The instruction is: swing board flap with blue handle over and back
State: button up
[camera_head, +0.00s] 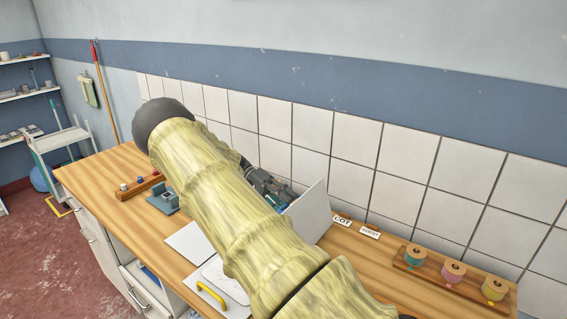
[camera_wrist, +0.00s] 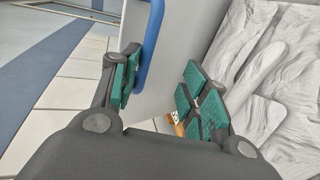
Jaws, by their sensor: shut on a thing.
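The white board flap (camera_head: 310,213) stands tilted up from the worktop near the tiled wall in the head view. It also shows in the wrist view (camera_wrist: 184,50), with its blue handle (camera_wrist: 150,45) along one face. My gripper (camera_wrist: 165,92) is shut on the flap at the handle, one green pad against the handle and the other on the far side. In the head view my gripper (camera_head: 268,188) is partly hidden behind my arm, and the handle is mostly hidden.
White panels (camera_head: 190,243) and a yellow handle (camera_head: 211,294) lie on the wooden worktop, partly behind my arm. Small label cards (camera_head: 370,232) and a rack of coloured spools (camera_head: 453,272) stand to the right. A blue-grey fixture (camera_head: 163,201) sits at the left.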

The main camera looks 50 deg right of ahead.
jog(key=shift+f, duration=0.15)
jog(key=v, duration=1.2)
dwell(0.5)
